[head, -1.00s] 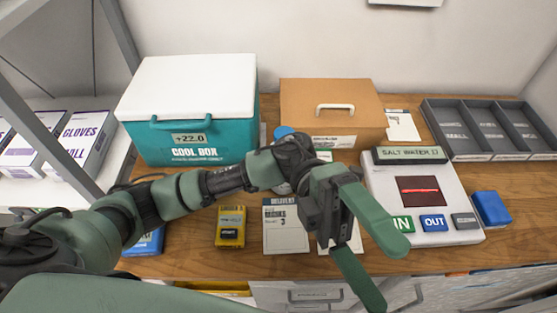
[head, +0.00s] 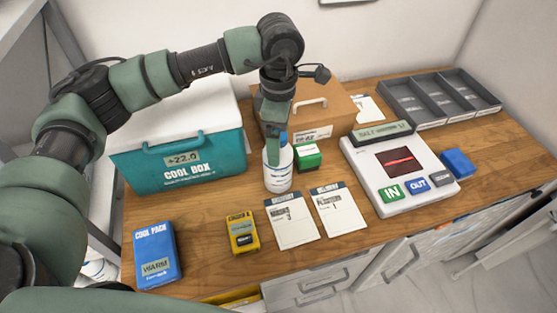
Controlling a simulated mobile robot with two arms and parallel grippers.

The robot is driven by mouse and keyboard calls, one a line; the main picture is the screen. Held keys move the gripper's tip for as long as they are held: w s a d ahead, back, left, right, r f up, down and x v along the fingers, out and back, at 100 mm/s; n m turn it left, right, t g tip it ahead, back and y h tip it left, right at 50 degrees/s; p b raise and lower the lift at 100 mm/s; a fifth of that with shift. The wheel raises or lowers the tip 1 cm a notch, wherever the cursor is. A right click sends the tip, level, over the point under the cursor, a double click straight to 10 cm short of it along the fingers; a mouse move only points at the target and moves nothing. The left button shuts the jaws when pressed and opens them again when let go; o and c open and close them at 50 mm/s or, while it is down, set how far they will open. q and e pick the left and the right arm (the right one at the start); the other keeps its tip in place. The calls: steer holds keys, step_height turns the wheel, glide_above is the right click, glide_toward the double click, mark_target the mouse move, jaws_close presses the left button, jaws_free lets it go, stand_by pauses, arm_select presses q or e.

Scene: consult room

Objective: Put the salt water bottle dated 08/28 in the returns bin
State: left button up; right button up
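A white bottle (head: 278,176) with a blue cap stands on the wooden counter in front of the brown case. Its label and date are too small to read. My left gripper (head: 274,148) points down at the bottle's top, with a green finger in front of the cap. The second finger is hidden, so I cannot tell whether it grips the bottle. My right gripper is out of view. No bin marked for returns can be made out. The scanner's display (head: 383,131) seems to read "SALT WATER".
A teal cool box (head: 180,165), a blue cool pack (head: 156,254), a yellow device (head: 242,232), two delivery papers (head: 292,220) and a small green-and-white box (head: 307,157) surround the bottle. The scanner (head: 360,160) and a grey divided tray (head: 440,115) are right. A yellow edge (head: 232,297) shows below the counter.

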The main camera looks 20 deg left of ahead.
arm_select(q)
steer(key=f+p, duration=0.2)
steer(key=f, duration=0.3)
steer(key=shift+s, duration=0.2)
steer(key=c, duration=1.8)
jaws_close()
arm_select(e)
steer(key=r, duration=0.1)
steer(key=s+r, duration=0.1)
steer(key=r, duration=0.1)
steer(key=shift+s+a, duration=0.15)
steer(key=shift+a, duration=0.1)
arm_select(q)
steer(key=shift+r, duration=0.1)
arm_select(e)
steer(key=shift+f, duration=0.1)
